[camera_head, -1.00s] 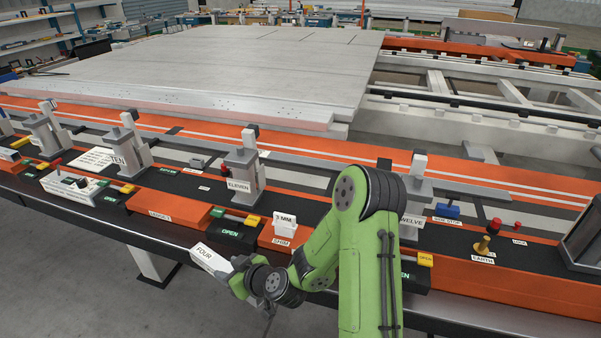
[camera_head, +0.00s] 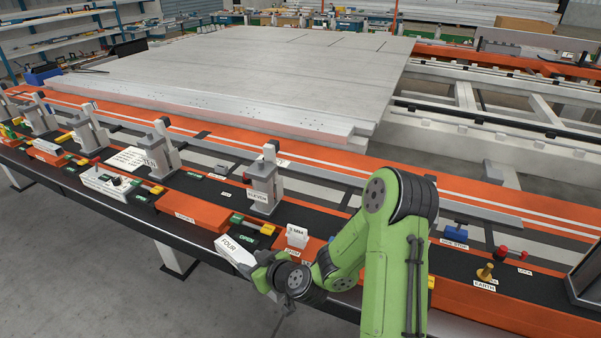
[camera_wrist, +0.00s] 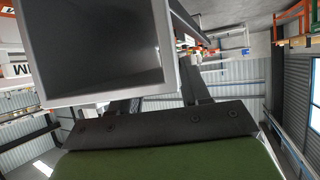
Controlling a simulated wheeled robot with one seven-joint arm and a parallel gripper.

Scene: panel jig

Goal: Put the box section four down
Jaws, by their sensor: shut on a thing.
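The box section four (camera_head: 236,250) is a white block labelled FOUR, held out past the front edge of the jig in the head view. My gripper (camera_head: 259,263) is shut on its near end. In the wrist view the box section (camera_wrist: 100,50) shows as a hollow square tube with its open end facing the camera, between the dark fingers. Its underside is hidden, and I cannot tell whether it touches the jig edge.
A wide pale panel (camera_head: 250,80) lies behind. Grey floor (camera_head: 80,285) is open in front.

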